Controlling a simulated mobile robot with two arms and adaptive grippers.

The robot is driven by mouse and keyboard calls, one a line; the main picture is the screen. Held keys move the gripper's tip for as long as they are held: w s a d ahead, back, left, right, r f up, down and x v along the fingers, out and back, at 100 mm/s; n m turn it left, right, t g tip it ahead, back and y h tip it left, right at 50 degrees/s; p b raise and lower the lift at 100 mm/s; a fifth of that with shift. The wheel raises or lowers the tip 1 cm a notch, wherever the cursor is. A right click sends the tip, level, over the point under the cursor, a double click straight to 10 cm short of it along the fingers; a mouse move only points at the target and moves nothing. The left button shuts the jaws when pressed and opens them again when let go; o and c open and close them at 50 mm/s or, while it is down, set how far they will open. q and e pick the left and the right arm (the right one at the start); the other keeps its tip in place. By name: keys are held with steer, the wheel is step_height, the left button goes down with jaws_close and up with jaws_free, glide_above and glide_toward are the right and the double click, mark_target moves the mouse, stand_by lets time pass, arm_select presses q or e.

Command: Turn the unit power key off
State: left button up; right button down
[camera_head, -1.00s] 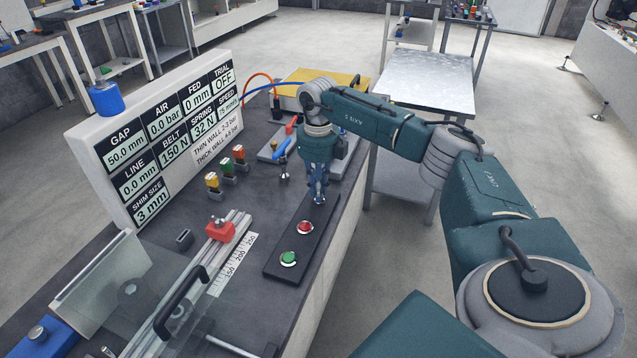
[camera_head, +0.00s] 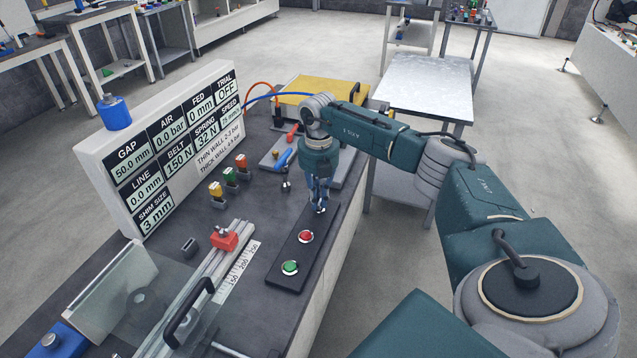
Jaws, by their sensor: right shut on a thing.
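A black control panel (camera_head: 272,277) lies along the right edge of the dark bench, with a green button (camera_head: 290,268) and a red button (camera_head: 306,237) on it. My right gripper (camera_head: 320,207) points straight down at the panel's far end, beyond the red button. It is shut on a small part there, which I take to be the power key; the fingers hide most of it, so its angle cannot be read. The display board (camera_head: 95,155) reads TRIAL OFF, air 0.0 bar and gap 50.0 mm. My left gripper is not in view.
Yellow, green and red small blocks (camera_head: 230,175) stand left of the gripper. A plate with a blue-handled lever (camera_head: 283,159) is behind them. A red clamp on a rail (camera_head: 224,240) and a clear guard with a black handle (camera_head: 188,313) are at front left.

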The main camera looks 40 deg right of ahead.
steer(key=shift+w+d+r+m, duration=0.1)
steer(key=shift+w+r+m, duration=0.1)
steer(key=shift+m, duration=0.4)
steer(key=c, duration=1.8)
jaws_free()
steer(key=shift+o, duration=0.2)
steer(key=shift+s+f, duration=0.1)
step_height(320, 180, up, 12)
steer(key=shift+s, duration=0.1)
